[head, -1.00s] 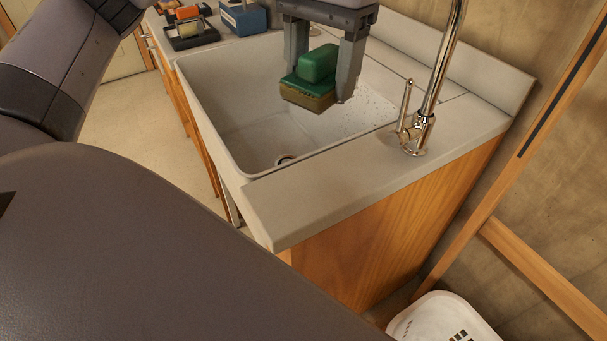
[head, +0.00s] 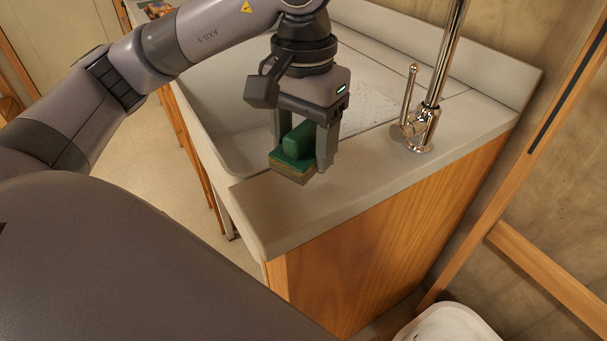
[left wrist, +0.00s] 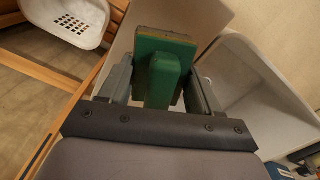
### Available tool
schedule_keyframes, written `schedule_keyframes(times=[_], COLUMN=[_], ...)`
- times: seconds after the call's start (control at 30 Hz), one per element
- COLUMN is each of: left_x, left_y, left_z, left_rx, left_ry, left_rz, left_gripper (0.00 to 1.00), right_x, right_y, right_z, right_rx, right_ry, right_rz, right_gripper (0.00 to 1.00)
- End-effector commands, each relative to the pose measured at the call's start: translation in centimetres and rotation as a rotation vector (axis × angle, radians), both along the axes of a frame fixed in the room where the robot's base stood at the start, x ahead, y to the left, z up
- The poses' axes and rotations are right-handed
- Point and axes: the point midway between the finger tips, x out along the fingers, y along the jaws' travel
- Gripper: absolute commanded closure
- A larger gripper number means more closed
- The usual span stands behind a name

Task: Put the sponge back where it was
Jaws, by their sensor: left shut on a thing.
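The sponge (head: 292,168) has a green top with a raised green grip and a yellow-brown underside. My left gripper (head: 308,165) is shut on its raised grip. In the head view the sponge is at the near end of the counter (head: 270,215), in front of the sink (head: 215,110). I cannot tell whether its underside touches the counter. In the left wrist view the sponge (left wrist: 165,62) sits between the two fingers (left wrist: 155,90). My right gripper is not in view.
The chrome faucet (head: 425,125) stands right of the gripper. The counter's near edge drops to a wooden side panel (head: 360,230). A white basket (head: 448,325) is on the floor at lower right. The counter left of the faucet is clear.

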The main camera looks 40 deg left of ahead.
Motion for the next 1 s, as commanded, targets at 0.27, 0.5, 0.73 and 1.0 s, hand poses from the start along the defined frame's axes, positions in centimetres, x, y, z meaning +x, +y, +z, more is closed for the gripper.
schedule_keyframes(times=[0.27, 0.5, 0.73, 1.0], left_x=[0.0, 0.0, 0.0, 0.0], left_y=[0.0, 0.0, 0.0, 0.0], left_z=[-2.1, -5.1, -5.3, -5.6], left_rx=[-0.001, 0.0, -0.001, -0.001], left_ry=[0.002, 0.002, -0.001, 0.0], left_rz=[-0.001, -0.002, -0.001, -0.001], left_gripper=[0.61, 0.61, 0.61, 0.12], right_x=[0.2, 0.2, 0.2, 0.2], right_y=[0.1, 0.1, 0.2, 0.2], right_z=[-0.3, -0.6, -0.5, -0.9], right_rx=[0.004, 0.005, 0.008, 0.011], right_ry=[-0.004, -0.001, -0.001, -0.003], right_rz=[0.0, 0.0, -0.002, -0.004], right_gripper=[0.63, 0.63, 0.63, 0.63])
